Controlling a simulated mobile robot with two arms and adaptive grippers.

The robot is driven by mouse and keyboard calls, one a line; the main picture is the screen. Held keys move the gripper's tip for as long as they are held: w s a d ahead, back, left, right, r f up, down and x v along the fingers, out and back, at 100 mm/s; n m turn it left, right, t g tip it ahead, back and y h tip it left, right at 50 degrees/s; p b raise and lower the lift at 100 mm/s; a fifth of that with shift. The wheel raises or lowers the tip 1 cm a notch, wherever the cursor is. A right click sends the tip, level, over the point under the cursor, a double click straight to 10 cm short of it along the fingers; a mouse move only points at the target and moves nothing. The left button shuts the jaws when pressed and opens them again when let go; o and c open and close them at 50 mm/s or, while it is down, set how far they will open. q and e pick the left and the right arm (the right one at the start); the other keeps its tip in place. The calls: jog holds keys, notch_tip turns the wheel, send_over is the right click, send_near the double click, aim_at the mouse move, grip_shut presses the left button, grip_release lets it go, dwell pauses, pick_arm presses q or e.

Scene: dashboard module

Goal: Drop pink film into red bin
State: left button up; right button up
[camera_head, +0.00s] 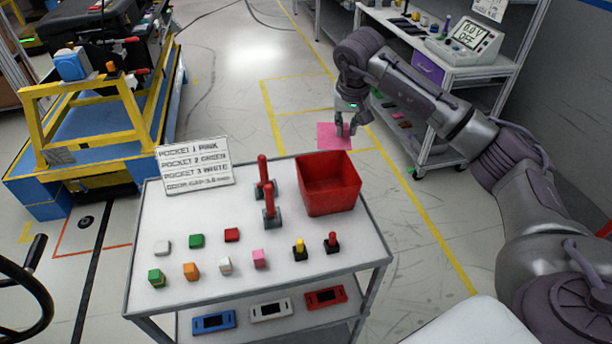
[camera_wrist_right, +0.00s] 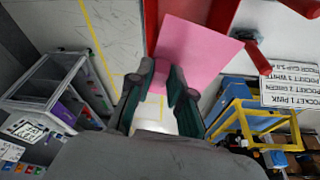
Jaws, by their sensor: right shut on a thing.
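The pink film (camera_head: 333,136) is a flat pink sheet held by my right gripper (camera_head: 350,127), which is shut on its edge. In the head view it hangs just behind the far edge of the red bin (camera_head: 328,184). The bin is an open box at the far right of the white cart top. In the right wrist view, the gripper fingers (camera_wrist_right: 162,85) pinch the pink film (camera_wrist_right: 198,50), and part of the red bin (camera_wrist_right: 215,12) shows behind the film. My left gripper is not in view.
The cart top (camera_head: 200,270) holds small coloured blocks, red-handled levers (camera_head: 268,203) left of the bin, and a pocket sign (camera_head: 195,165). A yellow and blue frame (camera_head: 80,130) stands at left. A workbench with a meter (camera_head: 465,40) stands at the back right.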

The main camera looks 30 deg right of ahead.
aim_at(346, 139)
jog(key=shift+w+f, duration=0.1)
jog(key=shift+s+f+b, duration=0.2)
jog(key=shift+f+b, duration=0.35)
jog(key=shift+b, duration=0.15)
notch_tip(346, 139, down, 5)
jog(key=b, duration=0.3)
jog(key=shift+r+b, duration=0.2)
jog(key=shift+b, duration=0.1)
jog(key=shift+r, duration=0.1)
jog(key=o, duration=0.8)
jog(key=v, duration=1.2)
